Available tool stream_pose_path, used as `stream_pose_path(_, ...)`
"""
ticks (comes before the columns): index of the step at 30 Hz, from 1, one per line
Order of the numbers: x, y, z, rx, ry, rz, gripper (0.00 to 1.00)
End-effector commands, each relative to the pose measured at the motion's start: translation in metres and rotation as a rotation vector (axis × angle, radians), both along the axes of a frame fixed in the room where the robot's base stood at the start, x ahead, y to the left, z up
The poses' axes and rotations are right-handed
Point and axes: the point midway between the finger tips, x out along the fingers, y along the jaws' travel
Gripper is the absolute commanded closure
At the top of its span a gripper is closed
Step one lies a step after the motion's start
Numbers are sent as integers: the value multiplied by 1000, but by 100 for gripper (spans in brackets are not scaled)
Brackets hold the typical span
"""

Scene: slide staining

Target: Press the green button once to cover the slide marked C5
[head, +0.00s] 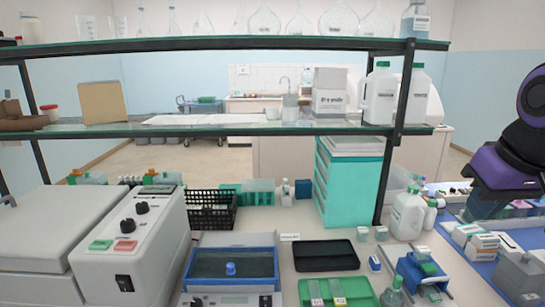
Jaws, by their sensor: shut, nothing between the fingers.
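A green button (101,245) sits on the sloped front panel of a white machine (160,238) at the left. It is beside a red button (125,246), under two black knobs and above a black switch. A green tray (360,290) at the bottom centre holds slides (315,291) with coloured ends. Their markings are too small to read, so I cannot tell which is C5. My gripper is not in view; only part of my purple and black arm shows at the right edge, far from the button.
A blue-framed device (231,262) with a blue knob stands right of the white machine. A black tray (325,255), a black basket (212,210) and a teal drawer unit (345,185) are on the bench. Glass shelves (230,130) with bottles and flasks span above.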

Motion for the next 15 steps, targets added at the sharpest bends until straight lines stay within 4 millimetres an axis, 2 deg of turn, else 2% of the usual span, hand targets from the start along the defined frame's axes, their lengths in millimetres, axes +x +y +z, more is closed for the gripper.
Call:
stream_pose_path(1, -13, 3, 4, 0, -20, 1, 100)
stream_pose_path(6, -45, 10, 11, -1, -63, -5, 100)
stream_pose_path(10, -58, 13, 12, 0, -82, -9, 100)
stream_pose_path(15, -63, 13, 12, 1, -87, -11, 100)
